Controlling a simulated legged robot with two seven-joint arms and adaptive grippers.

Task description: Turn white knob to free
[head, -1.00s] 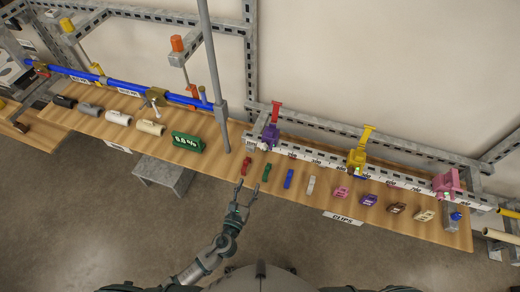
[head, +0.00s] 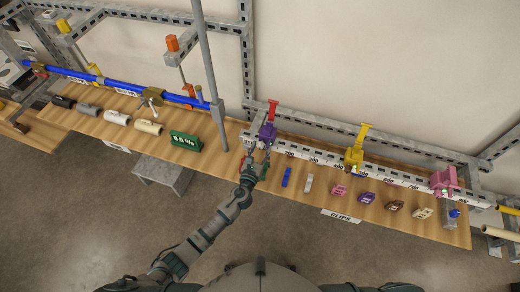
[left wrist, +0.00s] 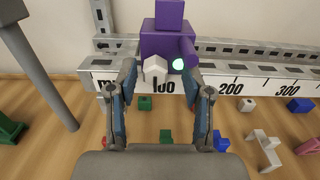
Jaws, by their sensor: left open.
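The white knob (left wrist: 155,69) sits on the front of a purple clamp (left wrist: 163,45) in the left wrist view. My left gripper (left wrist: 160,82) is open, with one finger on each side of the knob as seen from the wrist. I cannot tell whether a finger touches it. In the head view my left gripper (head: 256,158) is just in front of the clamp. My right gripper is out of view.
The ruler rail (left wrist: 235,88) runs right, with a yellow clamp (head: 354,158) and a pink clamp (head: 444,180). Small clips, including a blue one (head: 287,177), lie along the wooden table. A grey upright post (head: 210,75) stands left of my gripper.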

